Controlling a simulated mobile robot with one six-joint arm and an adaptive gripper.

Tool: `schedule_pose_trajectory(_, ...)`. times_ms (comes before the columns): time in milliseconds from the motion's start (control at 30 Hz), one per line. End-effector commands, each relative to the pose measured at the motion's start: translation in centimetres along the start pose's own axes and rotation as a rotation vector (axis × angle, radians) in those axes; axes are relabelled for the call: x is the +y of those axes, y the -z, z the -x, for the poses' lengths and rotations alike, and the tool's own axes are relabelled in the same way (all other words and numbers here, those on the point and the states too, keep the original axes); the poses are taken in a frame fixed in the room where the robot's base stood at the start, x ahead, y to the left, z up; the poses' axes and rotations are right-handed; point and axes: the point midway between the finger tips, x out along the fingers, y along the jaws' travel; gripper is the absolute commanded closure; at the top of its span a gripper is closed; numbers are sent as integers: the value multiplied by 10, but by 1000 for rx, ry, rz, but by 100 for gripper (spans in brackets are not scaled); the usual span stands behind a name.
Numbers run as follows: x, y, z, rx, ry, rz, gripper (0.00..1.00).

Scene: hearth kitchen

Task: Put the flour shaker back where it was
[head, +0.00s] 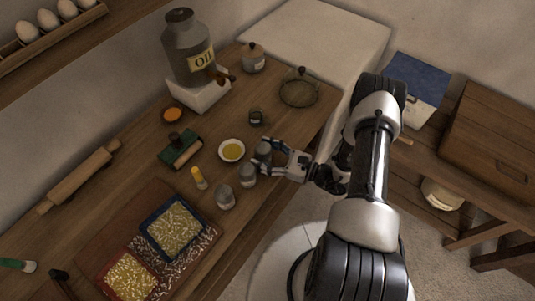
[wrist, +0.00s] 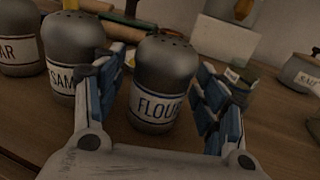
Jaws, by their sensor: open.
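In the head view the flour shaker (head: 264,150) stands upright on the wooden counter at the far end of a row of three shakers. My gripper (head: 266,158) is open, with one finger on each side of the flour shaker. In the wrist view my gripper (wrist: 155,85) shows gaps between the shaker and both fingers. The left finger lies between it and the neighbouring shaker.
The SAM-labelled shaker (wrist: 72,50) stands close beside my left finger; a shaker ending in AR (wrist: 18,45) is farther left. A dish of yellow liquid (head: 231,150) and a small dark jar (head: 256,117) are near. Bare counter (head: 300,130) lies toward the wire-domed dish (head: 299,92).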

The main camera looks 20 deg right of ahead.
Motion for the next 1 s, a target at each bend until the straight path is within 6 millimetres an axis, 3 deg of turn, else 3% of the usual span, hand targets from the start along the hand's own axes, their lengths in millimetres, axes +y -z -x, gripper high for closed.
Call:
schedule_pose_trajectory(167,-2,-4,13,0,5,0,35)
schedule_pose_trajectory(500,-1,-3,85,0,6,1,35)
schedule_pose_trajectory(700,-1,-3,113,-1,2,0,35)
schedule_pose_trajectory(867,-1,-12,117,12,-33,24,35)
schedule_pose_trajectory(1000,1,-51,106,66,-186,120,35)
